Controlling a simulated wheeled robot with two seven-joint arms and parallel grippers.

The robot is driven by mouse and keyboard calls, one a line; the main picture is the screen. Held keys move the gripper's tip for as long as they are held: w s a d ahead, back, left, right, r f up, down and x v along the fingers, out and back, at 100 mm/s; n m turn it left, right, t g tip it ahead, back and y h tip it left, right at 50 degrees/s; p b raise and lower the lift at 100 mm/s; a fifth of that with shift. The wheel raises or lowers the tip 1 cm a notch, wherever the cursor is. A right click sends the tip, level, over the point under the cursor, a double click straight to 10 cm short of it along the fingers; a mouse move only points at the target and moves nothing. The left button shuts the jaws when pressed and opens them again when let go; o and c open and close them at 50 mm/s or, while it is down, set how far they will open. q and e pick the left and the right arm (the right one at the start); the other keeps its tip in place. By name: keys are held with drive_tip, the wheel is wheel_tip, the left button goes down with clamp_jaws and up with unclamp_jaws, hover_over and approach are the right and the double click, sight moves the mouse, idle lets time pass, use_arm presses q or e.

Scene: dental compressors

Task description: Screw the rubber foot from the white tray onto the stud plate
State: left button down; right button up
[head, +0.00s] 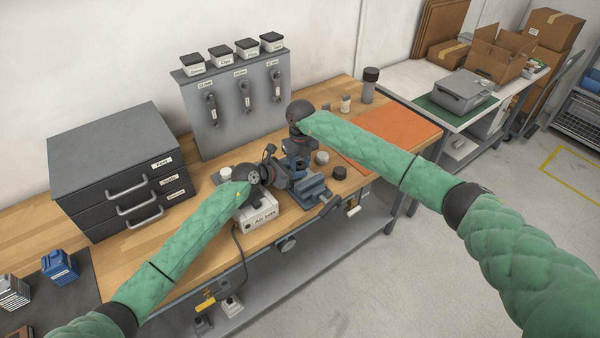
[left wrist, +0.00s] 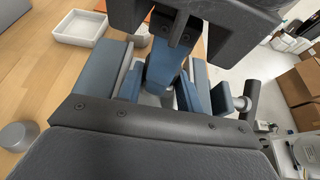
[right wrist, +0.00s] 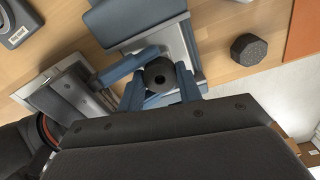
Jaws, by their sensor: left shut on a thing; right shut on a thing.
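A black round rubber foot (right wrist: 159,75) with a centre hole sits between the blue fingers of my right gripper (right wrist: 160,88), which is shut on it. My right gripper (head: 296,160) points down over the blue vise (head: 312,188). My left gripper (head: 275,180) reaches in from the left, low beside the vise. In the left wrist view its fingers (left wrist: 158,95) are shut on a grey metal piece, apparently the stud plate (left wrist: 150,100), mostly hidden. Whether foot and stud touch is hidden. The white tray (left wrist: 80,27) looks empty in the left wrist view.
A white labelled box (head: 262,218) stands left of the vise at the bench's front edge. A dark hexagonal piece (right wrist: 249,48) lies right of the vise. An orange mat (head: 398,135) lies further right. A tool panel (head: 235,105) and a drawer unit (head: 115,165) stand behind.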

drive_tip(key=shift+d+m, duration=0.1)
drive_tip(key=shift+m, duration=0.6)
drive_tip(key=o, duration=1.1)
drive_tip(key=shift+r, duration=0.1)
drive_tip(key=shift+r, duration=2.2)
drive_tip(key=shift+c, duration=0.6)
